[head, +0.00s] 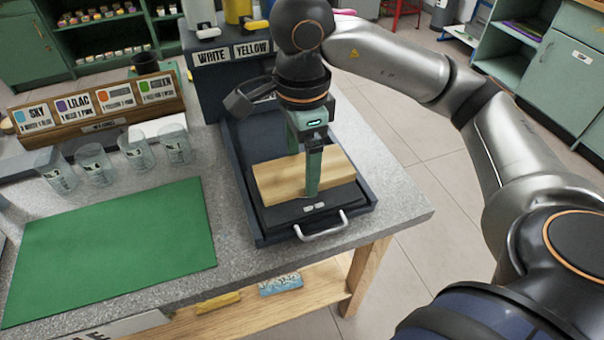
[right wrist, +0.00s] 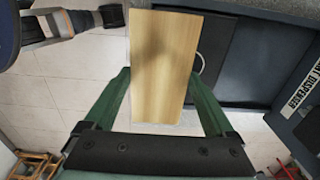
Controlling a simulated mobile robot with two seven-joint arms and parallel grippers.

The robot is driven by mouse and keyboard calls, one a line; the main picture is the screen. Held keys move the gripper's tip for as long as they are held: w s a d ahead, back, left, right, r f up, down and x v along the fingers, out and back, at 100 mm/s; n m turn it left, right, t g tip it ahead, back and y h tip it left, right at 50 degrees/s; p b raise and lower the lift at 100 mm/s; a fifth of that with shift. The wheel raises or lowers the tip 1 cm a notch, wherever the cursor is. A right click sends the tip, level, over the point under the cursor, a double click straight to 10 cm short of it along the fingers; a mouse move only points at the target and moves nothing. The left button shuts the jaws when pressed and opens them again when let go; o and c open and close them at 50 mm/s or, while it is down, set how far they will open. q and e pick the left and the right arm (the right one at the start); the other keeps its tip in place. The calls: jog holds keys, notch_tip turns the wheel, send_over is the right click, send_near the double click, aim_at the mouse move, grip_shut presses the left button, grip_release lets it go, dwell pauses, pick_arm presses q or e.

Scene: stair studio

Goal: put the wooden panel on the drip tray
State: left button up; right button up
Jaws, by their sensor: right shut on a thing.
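The wooden panel (head: 268,182) is a pale, flat, light-brown board in my right gripper (head: 313,190). The gripper's green fingers are shut on it from both sides; the right wrist view shows the panel (right wrist: 163,65) between the two fingers (right wrist: 163,110). The panel is over the dark drip tray (head: 262,236), which has a light metal handle at its front. The panel hides part of the tray's middle. I cannot tell whether the panel touches the tray or hangs just above it. My left gripper is not in view.
The paint dispenser (head: 215,82) with WHITE and YELLOW labels stands behind the tray. Several clear cups (head: 135,150) and a green mat (head: 115,240) are to the left. The counter's right edge (head: 420,208) is close to the tray, with open floor beyond.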

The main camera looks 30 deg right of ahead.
aim_at(302, 161)
jog(key=w+d+f, duration=0.2)
jog(key=w+f, duration=0.1)
jog(key=w+d+f, duration=0.1)
jog(key=f, duration=0.1)
jog(key=shift+w+f+b, duration=0.1)
jog(key=shift+w+b, duration=0.2)
jog(key=shift+b, duration=0.05)
jog(key=shift+w+d+f, duration=0.3)
jog(key=shift+w+f, duration=0.15)
jog(key=shift+f, duration=0.25)
notch_tip(302, 161, down, 3)
jog(key=shift+w+d+f, duration=0.1)
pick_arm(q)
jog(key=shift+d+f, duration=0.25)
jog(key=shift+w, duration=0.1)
pick_arm(e)
jog(key=shift+f, duration=0.2)
jog(key=o, duration=1.1)
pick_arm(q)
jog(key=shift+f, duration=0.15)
pick_arm(e)
jog(key=shift+o, duration=0.2)
jog(key=shift+r, duration=0.1)
